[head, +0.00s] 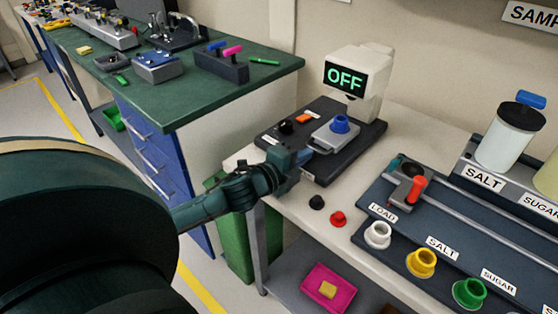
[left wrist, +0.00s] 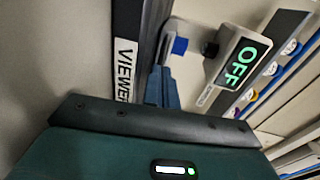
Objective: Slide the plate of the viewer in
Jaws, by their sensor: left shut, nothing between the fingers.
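The viewer is a white device (head: 355,88) with a screen that reads OFF, on a dark base (head: 278,130); its OFF screen also shows in the left wrist view (left wrist: 241,65). The blue piece shows in the left wrist view (left wrist: 180,46). My left gripper (head: 306,156) is shut and empty, its fingertips at the plate's near left edge. I cannot tell whether they touch it. My right gripper is not in view.
A black knob (head: 316,202) and a red knob (head: 338,218) stand on the pale bench in front of the viewer. A dark rail unit (head: 400,225) with coloured cups is to the right. A green-topped bench (head: 185,90) stands behind at left.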

